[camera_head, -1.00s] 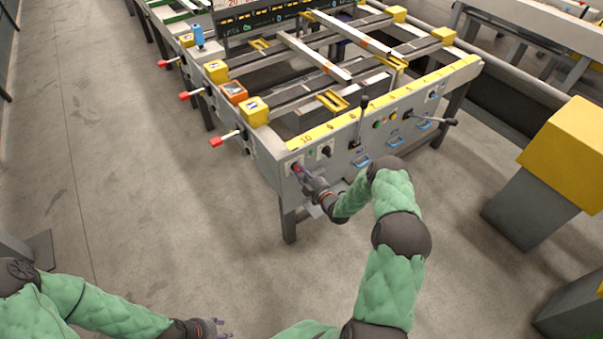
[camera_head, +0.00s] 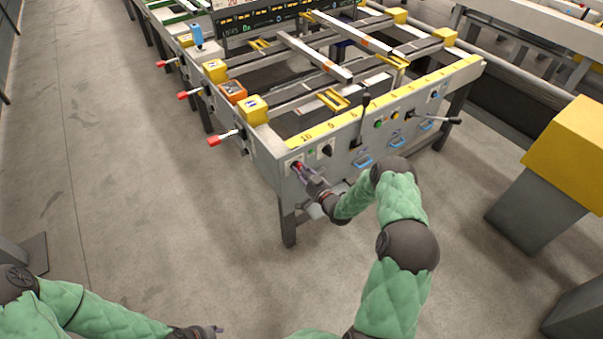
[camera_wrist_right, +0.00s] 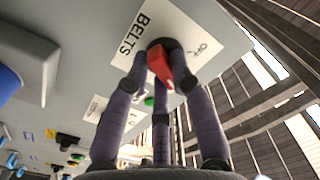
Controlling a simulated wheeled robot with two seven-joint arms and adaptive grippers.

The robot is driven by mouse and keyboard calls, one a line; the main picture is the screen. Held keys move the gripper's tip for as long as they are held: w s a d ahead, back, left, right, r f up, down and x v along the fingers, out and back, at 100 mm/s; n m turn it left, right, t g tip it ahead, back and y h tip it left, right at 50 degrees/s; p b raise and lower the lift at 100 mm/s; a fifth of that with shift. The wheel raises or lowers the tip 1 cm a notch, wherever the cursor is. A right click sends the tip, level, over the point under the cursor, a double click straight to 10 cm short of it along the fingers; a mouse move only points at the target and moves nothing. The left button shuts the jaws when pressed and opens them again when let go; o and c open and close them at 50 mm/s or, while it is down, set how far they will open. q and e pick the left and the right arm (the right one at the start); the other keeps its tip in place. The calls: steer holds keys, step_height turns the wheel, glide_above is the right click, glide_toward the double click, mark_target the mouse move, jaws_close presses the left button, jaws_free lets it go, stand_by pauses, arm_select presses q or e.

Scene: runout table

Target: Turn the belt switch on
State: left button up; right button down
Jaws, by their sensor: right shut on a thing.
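The belt switch is a red knob (camera_wrist_right: 161,66) on a dark round base, set in a white plate (camera_wrist_right: 133,38) marked BELTS and OFF in the right wrist view. In the head view it is a small red spot (camera_head: 297,166) at the left end of the table's grey front panel. My right gripper (camera_head: 305,174) is shut on the knob, its purple fingers around it in the right wrist view (camera_wrist_right: 156,82). The fingers hide part of the plate, and I cannot tell the switch's setting. My left gripper (camera_head: 214,331) is low at the bottom edge, far from the table, its fingers partly cut off.
A black rotary switch (camera_head: 326,151) sits just right of the belt switch. Green and yellow buttons (camera_head: 379,124), a black lever (camera_head: 365,101) and blue handles (camera_head: 362,161) are further right. Red-tipped levers (camera_head: 213,141) stick out along the left side. Floor in front is clear.

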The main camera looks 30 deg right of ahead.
steer(key=shift+a+f+m+b, duration=0.1)
steer(key=shift+m+b, duration=0.3)
steer(key=shift+m, duration=1.8)
steer(key=c, duration=1.1)
jaws_free()
steer(key=shift+o, duration=0.2)
steer(key=shift+s, duration=0.1)
steer(key=s+d, duration=0.1)
steer(key=s, duration=1)
steer(key=shift+s, duration=0.4)
